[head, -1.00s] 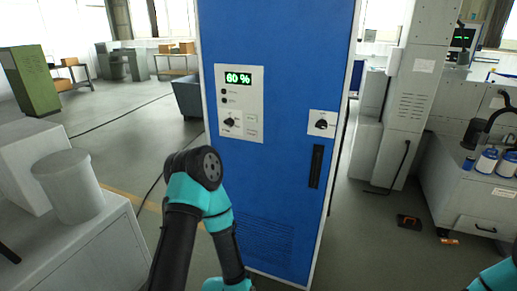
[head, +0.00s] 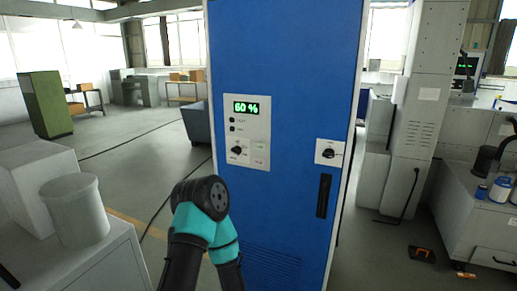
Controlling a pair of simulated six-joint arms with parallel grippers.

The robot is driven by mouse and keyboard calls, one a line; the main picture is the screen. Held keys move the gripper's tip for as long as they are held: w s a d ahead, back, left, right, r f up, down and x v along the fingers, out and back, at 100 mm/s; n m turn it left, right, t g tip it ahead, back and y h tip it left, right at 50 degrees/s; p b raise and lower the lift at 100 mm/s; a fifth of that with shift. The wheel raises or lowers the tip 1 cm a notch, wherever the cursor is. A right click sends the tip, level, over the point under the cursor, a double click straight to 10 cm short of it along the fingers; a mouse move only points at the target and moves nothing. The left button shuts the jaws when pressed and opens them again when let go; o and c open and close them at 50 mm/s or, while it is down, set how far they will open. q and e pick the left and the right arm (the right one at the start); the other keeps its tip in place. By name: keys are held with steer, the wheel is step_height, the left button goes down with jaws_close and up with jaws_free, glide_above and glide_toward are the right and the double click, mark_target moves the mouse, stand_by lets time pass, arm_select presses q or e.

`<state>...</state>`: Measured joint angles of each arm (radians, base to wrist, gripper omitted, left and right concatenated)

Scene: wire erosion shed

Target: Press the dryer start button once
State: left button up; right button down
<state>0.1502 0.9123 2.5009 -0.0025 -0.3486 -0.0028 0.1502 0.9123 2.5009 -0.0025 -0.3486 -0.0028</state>
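The blue dryer cabinet (head: 290,60) stands upright in front of me. Its pale control panel (head: 248,118) carries a green display (head: 246,108) reading 60 %, two small dark round buttons or lamps (head: 232,123) at its left, and a black rotary knob (head: 237,151). Their labels are too small to read, so I cannot tell which one is the start button. A second pale plate with a black knob (head: 330,153) sits to the right, above a dark vertical handle (head: 324,196). My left arm rises in front of the cabinet, below the panel; its gripper is not visible. My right gripper is out of view.
A grey bin (head: 75,212) stands on a pale bench at the left. A grey machine column (head: 415,110) and a bench with blue-and-white containers (head: 500,189) are at the right. A black-and-orange item (head: 422,254) lies on the floor. Floor is free left of the cabinet.

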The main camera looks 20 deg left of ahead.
arm_select(q)
jaws_close()
stand_by(1.4)
